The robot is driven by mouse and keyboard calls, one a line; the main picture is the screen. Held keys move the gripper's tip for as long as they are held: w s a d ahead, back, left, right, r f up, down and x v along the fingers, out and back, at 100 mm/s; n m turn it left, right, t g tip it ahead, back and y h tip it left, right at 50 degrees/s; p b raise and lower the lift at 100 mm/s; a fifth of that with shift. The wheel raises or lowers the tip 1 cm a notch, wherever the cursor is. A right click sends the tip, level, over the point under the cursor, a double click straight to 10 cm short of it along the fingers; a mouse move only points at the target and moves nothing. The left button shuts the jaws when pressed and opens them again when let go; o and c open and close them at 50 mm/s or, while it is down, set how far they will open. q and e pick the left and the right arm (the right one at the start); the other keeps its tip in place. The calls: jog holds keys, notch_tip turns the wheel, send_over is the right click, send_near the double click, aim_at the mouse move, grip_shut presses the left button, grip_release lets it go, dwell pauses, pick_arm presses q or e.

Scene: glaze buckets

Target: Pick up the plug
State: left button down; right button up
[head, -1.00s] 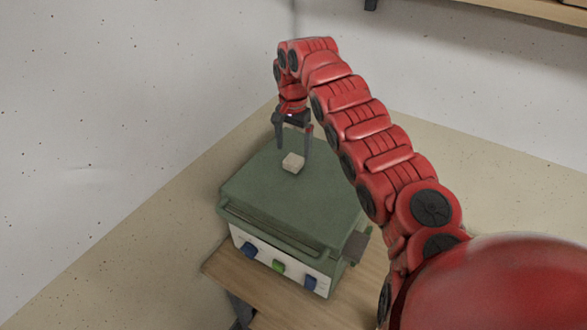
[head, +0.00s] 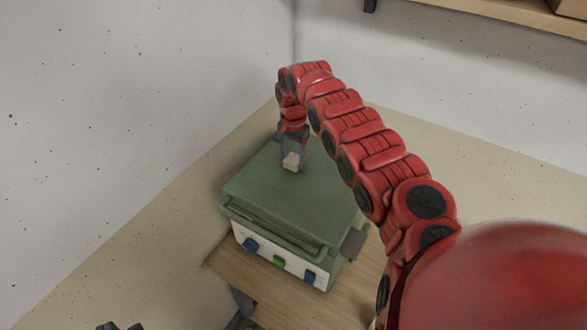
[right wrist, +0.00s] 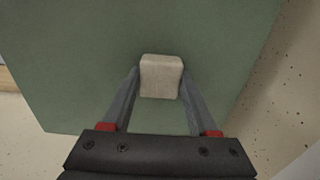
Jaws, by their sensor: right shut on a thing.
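The plug (head: 291,162) is a small pale beige block with rounded edges. It is at the top of a green box-shaped appliance (head: 323,205), toward its back. My right gripper (head: 293,157) reaches down from above and is shut on the plug, with one finger on each side. In the right wrist view, the plug (right wrist: 161,76) sits between the two grey fingertips, over the green surface. I cannot tell whether it touches the surface. Dark parts at the bottom left edge of the head view may be my left gripper; its jaws cannot be made out.
The appliance has a white front panel with blue and green knobs (head: 279,262) and stands on a wooden board (head: 225,262). Walls meet in a corner behind. A wooden shelf (head: 520,17) hangs at the top right.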

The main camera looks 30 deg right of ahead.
grip_shut()
jog(key=shift+r, duration=0.15)
notch_tip(320, 180, up, 8)
jog(key=b, duration=0.4)
jog(key=shift+w+a, duration=0.1)
jog(key=shift+r, duration=0.9)
notch_tip(320, 180, up, 8)
jog(key=p, duration=0.6)
jog(key=shift+r, duration=0.25)
